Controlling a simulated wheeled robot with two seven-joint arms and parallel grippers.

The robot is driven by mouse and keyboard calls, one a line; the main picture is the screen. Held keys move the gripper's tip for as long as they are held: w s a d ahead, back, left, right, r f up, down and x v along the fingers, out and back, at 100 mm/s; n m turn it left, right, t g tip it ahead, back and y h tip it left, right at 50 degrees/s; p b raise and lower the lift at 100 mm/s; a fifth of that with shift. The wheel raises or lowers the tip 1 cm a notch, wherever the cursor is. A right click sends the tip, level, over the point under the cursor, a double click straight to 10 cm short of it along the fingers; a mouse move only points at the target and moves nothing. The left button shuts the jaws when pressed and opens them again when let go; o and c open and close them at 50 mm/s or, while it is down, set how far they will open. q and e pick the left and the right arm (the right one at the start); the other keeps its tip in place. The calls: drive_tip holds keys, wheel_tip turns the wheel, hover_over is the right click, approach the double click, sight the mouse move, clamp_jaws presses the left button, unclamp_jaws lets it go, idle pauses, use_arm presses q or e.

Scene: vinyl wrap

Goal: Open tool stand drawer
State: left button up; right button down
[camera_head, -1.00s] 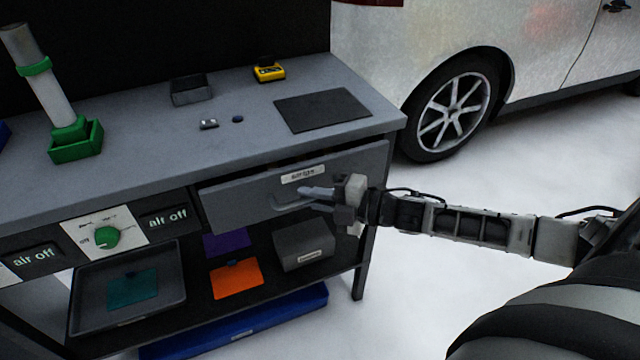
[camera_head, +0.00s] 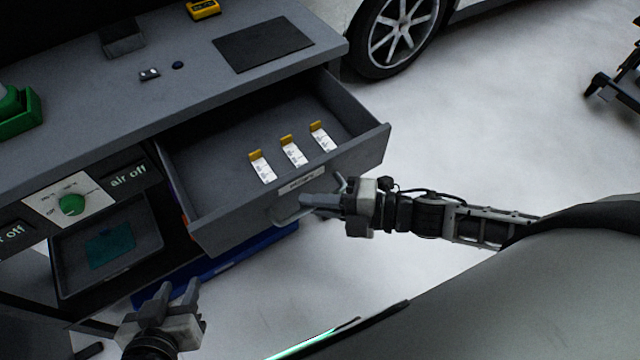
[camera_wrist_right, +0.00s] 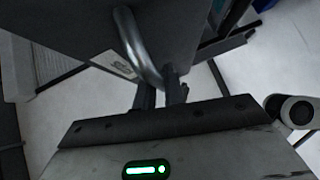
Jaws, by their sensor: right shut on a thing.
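The tool stand drawer (camera_head: 350,150) is pulled well out from under the grey bench top. Its inside shows several white labelled items with yellow ends (camera_head: 292,152). My right gripper (camera_head: 322,202) is shut on the drawer's handle (camera_head: 284,212) at the front panel. The right wrist view shows the curved metal handle (camera_wrist_right: 138,48) running down to the fingers (camera_wrist_right: 162,92). My left gripper (camera_head: 178,298) is at the lower left of the head view, clear of the drawer, with its fingers apart and nothing between them.
The bench top (camera_head: 215,95) carries a dark mat (camera_head: 262,44), a yellow device (camera_head: 203,9) and a green holder (camera_head: 20,112). A lower shelf holds a grey tray (camera_head: 108,255). A car wheel (camera_head: 402,30) stands behind.

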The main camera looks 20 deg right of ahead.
drive_tip(key=shift+s+d, duration=0.15)
drive_tip(key=c, duration=1.5)
unclamp_jaws()
drive_tip(key=v, duration=1.6)
drive_tip(key=shift+s+f+p, duration=0.1)
drive_tip(key=shift+f+p, duration=0.1)
drive_tip(key=shift+p, duration=0.15)
